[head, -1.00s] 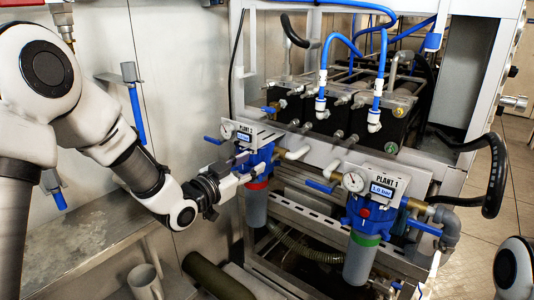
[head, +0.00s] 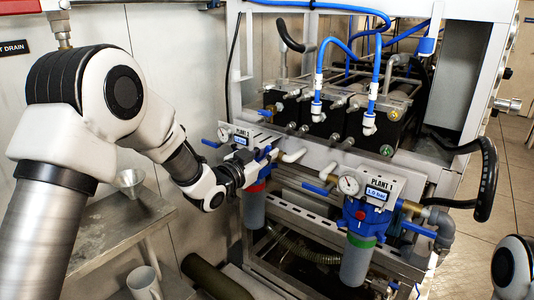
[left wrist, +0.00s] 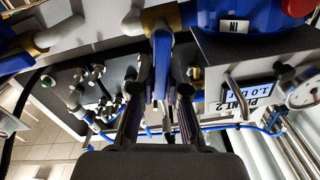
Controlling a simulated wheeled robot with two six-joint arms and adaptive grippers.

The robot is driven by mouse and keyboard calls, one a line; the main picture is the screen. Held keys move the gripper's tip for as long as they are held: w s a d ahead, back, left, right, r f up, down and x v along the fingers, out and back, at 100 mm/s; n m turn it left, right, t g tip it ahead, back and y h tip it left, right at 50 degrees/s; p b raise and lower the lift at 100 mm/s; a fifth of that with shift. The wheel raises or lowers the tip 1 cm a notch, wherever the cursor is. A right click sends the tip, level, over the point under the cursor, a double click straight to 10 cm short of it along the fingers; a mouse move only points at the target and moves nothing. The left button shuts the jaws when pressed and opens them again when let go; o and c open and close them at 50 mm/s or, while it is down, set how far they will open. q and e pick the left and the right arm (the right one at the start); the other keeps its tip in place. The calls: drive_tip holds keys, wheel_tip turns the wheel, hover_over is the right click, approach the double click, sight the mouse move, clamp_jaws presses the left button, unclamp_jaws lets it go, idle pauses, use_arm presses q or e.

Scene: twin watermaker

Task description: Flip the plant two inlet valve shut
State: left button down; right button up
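The plant two unit, with its PLANT 2 plate (head: 243,138) and red-ringed filter housing (head: 254,208), stands left of plant one in the head view. My left gripper (head: 262,165) is at its right side and partly covers the inlet there. In the left wrist view a blue valve lever (left wrist: 162,66) lies between the two fingers of my left gripper (left wrist: 161,75), close to the IN label (left wrist: 238,27). The fingers are apart, with a narrow gap beside the lever. Contact cannot be told. My right gripper is out of view.
The plant one unit (head: 368,215), with its own gauge and blue levers, stands to the right. A metal rail (head: 340,165) and pipes run behind.

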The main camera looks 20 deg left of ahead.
use_arm(q)
drive_tip(key=shift+w+a+r+n+p, duration=0.1)
drive_tip(key=shift+a+r+n+p, duration=0.15)
drive_tip(key=shift+n+p, duration=0.55)
drive_tip(key=shift+w+a+f+n, duration=0.1)
drive_tip(key=shift+a+n, duration=0.15)
drive_tip(key=shift+n, duration=0.55)
drive_tip(key=c, duration=1.2)
unclamp_jaws()
drive_tip(key=shift+o, duration=0.2)
drive_tip(key=shift+d, duration=0.15)
drive_tip(key=shift+b, duration=0.3)
